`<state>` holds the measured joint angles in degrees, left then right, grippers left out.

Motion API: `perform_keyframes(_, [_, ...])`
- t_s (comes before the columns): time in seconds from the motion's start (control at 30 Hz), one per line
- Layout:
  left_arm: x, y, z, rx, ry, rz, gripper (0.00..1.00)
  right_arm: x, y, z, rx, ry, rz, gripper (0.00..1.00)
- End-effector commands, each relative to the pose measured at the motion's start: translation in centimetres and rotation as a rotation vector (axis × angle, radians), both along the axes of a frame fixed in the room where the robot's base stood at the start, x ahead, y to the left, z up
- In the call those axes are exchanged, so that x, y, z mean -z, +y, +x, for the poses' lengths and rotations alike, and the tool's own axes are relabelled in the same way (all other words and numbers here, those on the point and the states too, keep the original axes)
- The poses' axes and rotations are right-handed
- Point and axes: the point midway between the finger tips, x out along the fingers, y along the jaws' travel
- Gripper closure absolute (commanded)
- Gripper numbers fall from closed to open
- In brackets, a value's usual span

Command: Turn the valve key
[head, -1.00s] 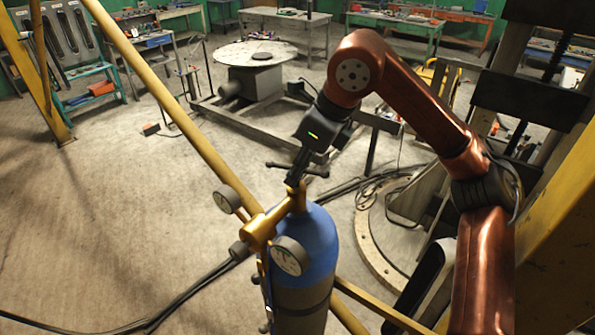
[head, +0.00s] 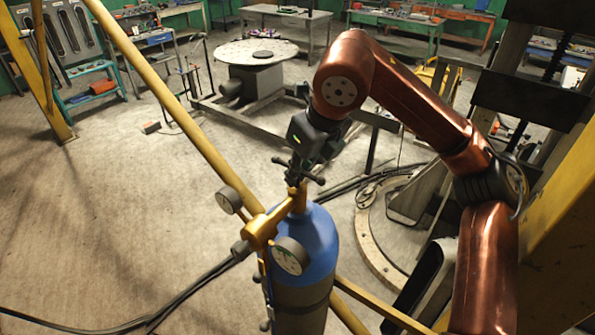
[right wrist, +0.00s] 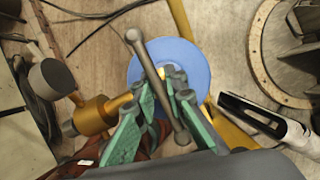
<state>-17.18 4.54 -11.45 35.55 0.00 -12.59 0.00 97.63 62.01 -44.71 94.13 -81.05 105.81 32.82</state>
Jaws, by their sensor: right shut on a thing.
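The valve key is a dark T-bar with ball ends (head: 314,179), on top of the brass valve (head: 262,232) of a blue gas cylinder (head: 320,240). My right gripper (head: 298,171) reaches down from above and is shut on the key's crossbar. In the right wrist view the crossbar (right wrist: 151,66) runs slantwise between the green-padded fingers of my right gripper (right wrist: 161,82), over the round blue cylinder top (right wrist: 192,58). The fingers hide part of the bar and the stem below it. My left gripper is not in view.
Two round gauges (head: 290,256) (head: 228,200) and black hoses (head: 185,295) adjoin the valve. A yellow diagonal pole (head: 165,100) passes left of the cylinder. A round turntable (head: 235,52) stands behind. The floor at left is mostly clear.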

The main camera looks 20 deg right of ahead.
Motion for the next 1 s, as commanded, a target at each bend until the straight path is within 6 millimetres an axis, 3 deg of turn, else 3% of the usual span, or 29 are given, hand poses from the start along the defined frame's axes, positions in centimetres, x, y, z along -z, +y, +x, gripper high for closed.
perform_keyframes(0.17, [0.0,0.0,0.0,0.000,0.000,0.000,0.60,-0.2,-0.1,0.1,0.004,-0.003,0.003,1.00])
perform_keyframes(0.2, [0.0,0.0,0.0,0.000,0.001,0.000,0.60,-0.2,-0.1,0.1,0.004,-0.003,0.003,0.87])
perform_keyframes(0.43, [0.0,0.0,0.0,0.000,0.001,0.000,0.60,-0.1,0.0,0.0,0.000,-0.001,0.002,0.71])
perform_keyframes(0.77, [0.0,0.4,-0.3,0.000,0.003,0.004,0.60,-0.4,0.0,-0.1,-0.003,0.000,0.001,0.71])
perform_keyframes(1.0, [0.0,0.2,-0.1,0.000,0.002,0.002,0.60,-3.9,-0.6,-1.3,-0.002,-0.004,0.002,0.71])
